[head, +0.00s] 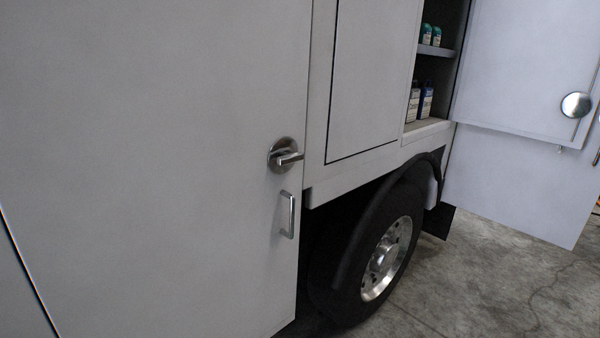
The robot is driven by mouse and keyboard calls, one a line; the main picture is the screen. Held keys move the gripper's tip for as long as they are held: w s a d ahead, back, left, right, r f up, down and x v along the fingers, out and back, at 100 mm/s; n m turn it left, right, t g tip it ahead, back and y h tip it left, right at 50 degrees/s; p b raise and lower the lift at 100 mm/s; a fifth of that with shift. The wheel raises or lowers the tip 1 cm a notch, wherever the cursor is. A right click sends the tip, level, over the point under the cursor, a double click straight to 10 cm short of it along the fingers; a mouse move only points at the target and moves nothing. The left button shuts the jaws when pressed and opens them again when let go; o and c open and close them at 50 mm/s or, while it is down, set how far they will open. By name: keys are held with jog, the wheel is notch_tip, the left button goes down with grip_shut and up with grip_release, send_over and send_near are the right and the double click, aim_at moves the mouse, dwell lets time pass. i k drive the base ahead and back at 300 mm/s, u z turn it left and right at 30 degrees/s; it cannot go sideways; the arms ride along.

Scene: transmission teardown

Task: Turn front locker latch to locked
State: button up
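A large white locker door (150,160) fills the left and middle of the head view and looks closed. A round metal latch (283,154) with a short lever sits near the door's right edge. The lever points right and lies close to horizontal. A metal pull handle (288,214) is mounted upright just below the latch. I cannot tell whether this is the front locker. My gripper does not show in this view, and nothing touches the latch.
A wheel (384,258) under a dark fender stands right of the door. Behind it, an open compartment holds bottles on shelves (436,50). Its open door (525,65) with a round metal latch (576,105) sticks out at right. The concrete floor (480,290) is clear at lower right.

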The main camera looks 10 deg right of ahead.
aim_at(286, 159)
jog(key=k, duration=1)
jog(key=z, duration=0.3)
jog(key=i, duration=2.2)
jog(key=u, duration=0.7)
